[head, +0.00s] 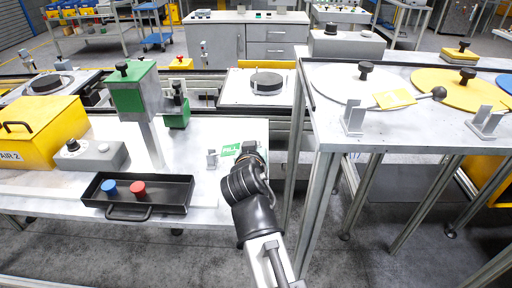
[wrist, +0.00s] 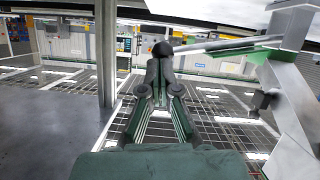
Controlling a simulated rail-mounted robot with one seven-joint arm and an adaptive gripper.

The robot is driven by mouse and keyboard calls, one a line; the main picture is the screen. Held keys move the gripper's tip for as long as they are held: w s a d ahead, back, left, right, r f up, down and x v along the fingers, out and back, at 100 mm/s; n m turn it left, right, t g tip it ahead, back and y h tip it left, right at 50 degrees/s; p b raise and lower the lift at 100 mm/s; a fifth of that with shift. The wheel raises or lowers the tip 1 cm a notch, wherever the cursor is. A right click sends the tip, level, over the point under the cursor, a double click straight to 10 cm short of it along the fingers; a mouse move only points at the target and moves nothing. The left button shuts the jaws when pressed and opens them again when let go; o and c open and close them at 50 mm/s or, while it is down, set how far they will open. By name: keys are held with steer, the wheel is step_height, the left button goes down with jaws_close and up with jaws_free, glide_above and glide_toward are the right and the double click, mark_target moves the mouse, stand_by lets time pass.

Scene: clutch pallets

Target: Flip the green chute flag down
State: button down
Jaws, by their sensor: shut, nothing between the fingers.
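The green chute flag (head: 231,150) is a small green plate with white lettering beside a grey bracket (head: 212,159), near the right end of the left bench. In the wrist view the green plate (wrist: 235,50) is seen almost edge-on, with a grey rod (wrist: 205,46) running left from the bracket (wrist: 290,85) to a dark ball knob (wrist: 162,48). My gripper (head: 250,147) is just right of the flag. In the wrist view my gripper (wrist: 160,66) is shut and empty, its fingertips close to the knob. I cannot tell whether they touch it. The gripper hides the knob in the head view.
A black tray (head: 165,205) with a blue and a red knob lies left. A green-headed press (head: 140,95) stands behind it. The right table (head: 340,130) carries a yellow flag (head: 395,98) with its own ball lever (head: 438,93). A table leg (head: 297,150) rises right of my gripper.

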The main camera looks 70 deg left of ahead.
steer(key=a+r+p+v, duration=0.1)
steer(key=r+v, duration=0.1)
steer(key=v, duration=1.1)
steer(key=shift+w+r, duration=0.15)
steer(key=shift+r, duration=0.2)
